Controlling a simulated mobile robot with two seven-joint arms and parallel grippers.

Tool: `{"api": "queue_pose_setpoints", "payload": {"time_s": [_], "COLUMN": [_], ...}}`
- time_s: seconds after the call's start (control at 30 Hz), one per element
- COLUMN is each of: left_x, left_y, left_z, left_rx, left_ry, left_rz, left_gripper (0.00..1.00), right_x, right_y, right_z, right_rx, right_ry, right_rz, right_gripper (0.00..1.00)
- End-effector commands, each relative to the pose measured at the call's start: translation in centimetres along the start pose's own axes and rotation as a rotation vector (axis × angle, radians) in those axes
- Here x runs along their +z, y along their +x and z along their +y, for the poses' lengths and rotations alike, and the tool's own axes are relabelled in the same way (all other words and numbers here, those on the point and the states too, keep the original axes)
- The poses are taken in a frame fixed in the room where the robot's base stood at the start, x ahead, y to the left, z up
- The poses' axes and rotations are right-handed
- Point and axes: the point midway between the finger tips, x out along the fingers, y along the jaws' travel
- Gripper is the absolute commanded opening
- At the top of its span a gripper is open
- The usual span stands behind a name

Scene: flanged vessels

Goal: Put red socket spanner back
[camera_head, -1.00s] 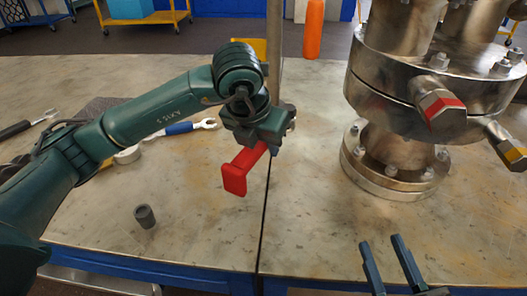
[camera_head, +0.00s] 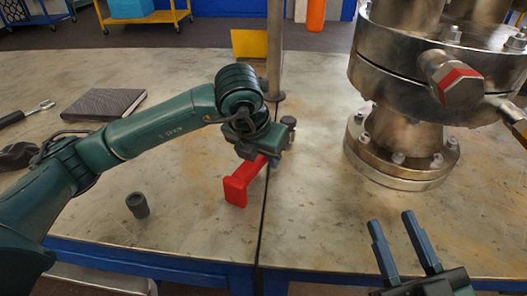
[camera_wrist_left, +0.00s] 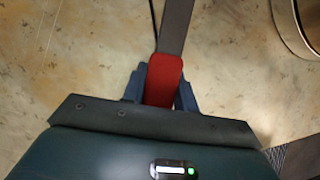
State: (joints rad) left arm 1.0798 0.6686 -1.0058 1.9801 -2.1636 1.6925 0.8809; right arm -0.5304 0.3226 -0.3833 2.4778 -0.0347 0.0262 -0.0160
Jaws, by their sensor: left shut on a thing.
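The red socket spanner (camera_head: 238,188) is in my left gripper (camera_head: 262,158). Its red end sticks out toward the front of the table, near the gap between the two table tops. In the left wrist view, the red handle (camera_wrist_left: 164,80) sits between the two fingers (camera_wrist_left: 160,88), and a grey shaft (camera_wrist_left: 175,25) runs on from it. The far end of the spanner is out of that view. My right gripper (camera_head: 391,220) is open and empty above the front of the right table top.
A large flanged metal vessel (camera_head: 400,150) stands on the right table top. A dark socket (camera_head: 138,205) stands at front left. A dark notebook (camera_head: 104,104) and a wrench (camera_head: 38,106) lie at the left. A metal post (camera_head: 274,60) with a yellow plate (camera_head: 249,43) stands behind my left gripper.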

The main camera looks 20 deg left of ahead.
Motion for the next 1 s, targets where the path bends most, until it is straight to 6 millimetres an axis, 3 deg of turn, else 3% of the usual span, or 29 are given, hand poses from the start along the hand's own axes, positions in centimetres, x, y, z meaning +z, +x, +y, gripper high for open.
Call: {"api": "queue_pose_setpoints", "payload": {"time_s": [0.93, 0.97, 1.0], "left_x": [-0.4, -0.3, -0.3], "left_y": [1.0, 0.9, 0.9], "left_z": [0.0, 0.0, 0.0], "left_rx": [0.000, 0.000, 0.000], "left_ry": [-0.001, -0.001, -0.001], "left_rz": [-0.002, -0.003, -0.003], "left_gripper": [0.00, 0.31, 0.34], "right_x": [1.3, 1.3, 1.2], "right_y": [-0.4, -0.4, -0.4], "right_z": [-0.1, -0.1, -0.1], "right_rx": [0.004, 0.004, 0.004], "right_ry": [0.002, 0.002, 0.002], "right_rz": [-0.007, -0.007, -0.007], "right_gripper": [0.36, 0.36, 0.36]}}
